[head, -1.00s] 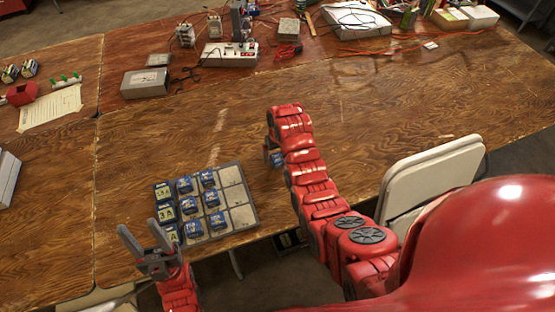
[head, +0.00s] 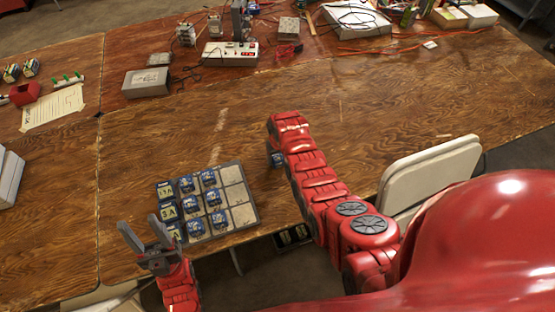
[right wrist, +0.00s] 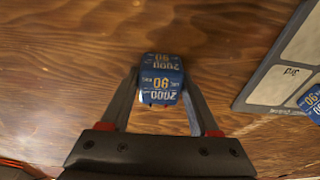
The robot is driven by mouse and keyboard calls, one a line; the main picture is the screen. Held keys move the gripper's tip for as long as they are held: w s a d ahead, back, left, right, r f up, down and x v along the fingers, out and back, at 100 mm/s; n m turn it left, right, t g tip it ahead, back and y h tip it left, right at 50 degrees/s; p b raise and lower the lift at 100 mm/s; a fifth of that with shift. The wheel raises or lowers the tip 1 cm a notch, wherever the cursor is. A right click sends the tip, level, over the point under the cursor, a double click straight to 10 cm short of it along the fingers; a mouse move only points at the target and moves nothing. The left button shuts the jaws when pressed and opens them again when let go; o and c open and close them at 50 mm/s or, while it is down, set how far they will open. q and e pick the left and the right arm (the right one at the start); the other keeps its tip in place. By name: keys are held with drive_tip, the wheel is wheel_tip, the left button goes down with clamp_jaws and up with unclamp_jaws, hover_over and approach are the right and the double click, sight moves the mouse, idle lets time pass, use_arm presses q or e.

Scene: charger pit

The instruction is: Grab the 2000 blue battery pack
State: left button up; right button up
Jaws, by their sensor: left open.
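A blue battery pack (right wrist: 161,80) marked 2000 and 90 sits between the two fingers of my right gripper (right wrist: 160,92) in the right wrist view. The fingers press against its sides. In the head view the pack (head: 277,159) shows partly under the end of my right arm, right of the tray and apart from it; the right fingers are mostly hidden there. My left gripper (head: 147,236) is open and empty at the tray's lower left.
The grey tray (head: 243,215) holds several blue packs (head: 214,197) in its left and middle columns; its right column is bare. A folding chair (head: 430,175) stands at the table's right edge. Electronics and a grey box (head: 146,82) lie at the back. The table's middle is clear.

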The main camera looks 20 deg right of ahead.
clamp_jaws()
drive_tip(key=shift+r, duration=0.15)
